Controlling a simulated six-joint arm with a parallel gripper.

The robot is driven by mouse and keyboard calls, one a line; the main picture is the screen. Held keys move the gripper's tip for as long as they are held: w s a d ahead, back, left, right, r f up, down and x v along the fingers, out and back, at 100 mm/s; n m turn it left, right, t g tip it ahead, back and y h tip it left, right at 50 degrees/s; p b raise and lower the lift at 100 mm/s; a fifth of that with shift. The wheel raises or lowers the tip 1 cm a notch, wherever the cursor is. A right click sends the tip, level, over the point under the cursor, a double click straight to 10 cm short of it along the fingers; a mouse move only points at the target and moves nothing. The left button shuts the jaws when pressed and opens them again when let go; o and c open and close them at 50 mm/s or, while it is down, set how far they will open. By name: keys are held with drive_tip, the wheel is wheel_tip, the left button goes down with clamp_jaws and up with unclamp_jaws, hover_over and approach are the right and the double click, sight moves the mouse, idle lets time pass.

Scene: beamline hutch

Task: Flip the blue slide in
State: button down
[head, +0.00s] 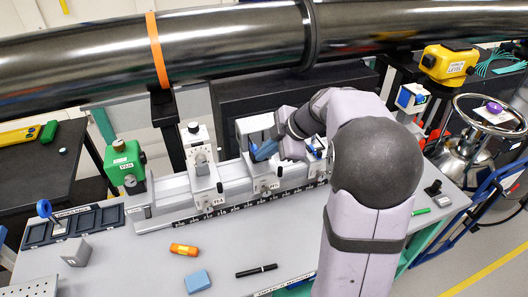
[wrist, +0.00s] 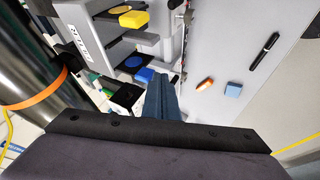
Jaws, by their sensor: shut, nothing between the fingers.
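In the wrist view a blue tab (wrist: 143,75) sits at the edge of a dark plate, with a blue disc (wrist: 133,61) just above it. I take these as the blue slide. My gripper (wrist: 160,82) has its blue-grey fingers together and empty, their tips just right of the blue tab. I cannot tell whether they touch it. In the head view my gripper (head: 262,153) is at the middle rail carriage (head: 267,185), and the fingers and arm partly hide what is behind them.
A yellow tab (wrist: 133,19) stands farther up in the wrist view. The rail also carries a left carriage (head: 204,188) and a green unit (head: 124,166). An orange object (head: 183,249), blue block (head: 198,281) and black pen (head: 257,271) lie on the bench. A large pipe (head: 230,38) runs behind.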

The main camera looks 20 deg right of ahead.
drive_tip(key=w+b, duration=0.1)
drive_tip(key=w, duration=0.3)
drive_tip(key=shift+w+r, duration=0.1)
drive_tip(key=shift+w, duration=0.3)
drive_tip(key=shift+s+b, duration=0.15)
drive_tip(key=shift+b, duration=0.15)
drive_tip(key=shift+s+f+b, duration=0.2)
drive_tip(key=shift+s+b, duration=0.05)
drive_tip(key=shift+b, duration=0.1)
drive_tip(key=b, duration=0.5)
approach(256, 147)
drive_tip(key=s+d, duration=0.1)
drive_tip(key=s, duration=0.2)
drive_tip(key=shift+s+d+r, duration=0.1)
drive_tip(key=shift+s+r, duration=0.05)
drive_tip(key=shift+r, duration=0.3)
